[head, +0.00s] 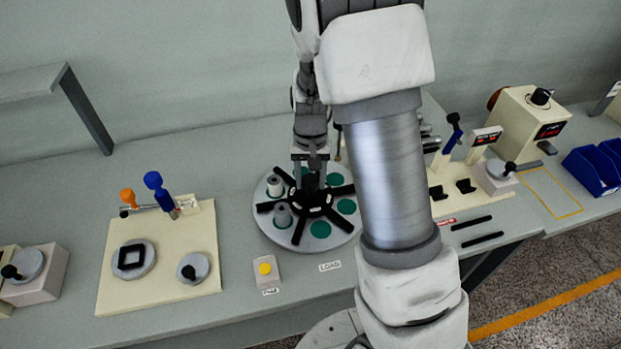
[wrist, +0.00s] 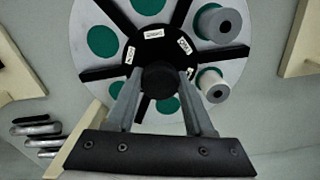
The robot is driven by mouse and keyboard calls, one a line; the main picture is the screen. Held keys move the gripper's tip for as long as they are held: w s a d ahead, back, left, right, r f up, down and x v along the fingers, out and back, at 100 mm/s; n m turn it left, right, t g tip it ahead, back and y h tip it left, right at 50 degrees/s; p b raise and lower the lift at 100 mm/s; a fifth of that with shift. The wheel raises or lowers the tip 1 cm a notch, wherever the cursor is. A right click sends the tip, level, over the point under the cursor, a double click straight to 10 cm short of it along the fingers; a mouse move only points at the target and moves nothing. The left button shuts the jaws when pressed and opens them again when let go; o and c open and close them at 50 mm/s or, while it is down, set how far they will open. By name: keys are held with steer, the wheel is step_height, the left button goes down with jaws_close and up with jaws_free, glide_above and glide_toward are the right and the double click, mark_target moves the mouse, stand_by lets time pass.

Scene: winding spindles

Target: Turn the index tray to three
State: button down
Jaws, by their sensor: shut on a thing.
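The index tray is a round light-grey disc (head: 263,222) with green round pads and black radial arms around a black hub; it also shows in the wrist view (wrist: 83,45). Two grey spools sit on its left side in the head view (head: 275,186) (head: 283,215) and on its right side in the wrist view (wrist: 222,24) (wrist: 212,84). The other visible pads are empty. My gripper (wrist: 160,95) is shut on the black centre knob (wrist: 160,77), from above. Small white labels on the hub are too small to read surely.
A yellow button box (head: 265,269) and a LOAD label (head: 330,266) are at the tray's front. A cream fixture board (head: 205,240) with orange and blue handles is on the left. Further fixtures and blue bins (head: 592,168) are on the right. My arm hides part of the bench.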

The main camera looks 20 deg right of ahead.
steer(key=shift+c, duration=1.4)
jaws_free()
step_height(320, 180, up, 18)
steer(key=p, duration=0.1)
steer(key=shift+f, duration=0.25)
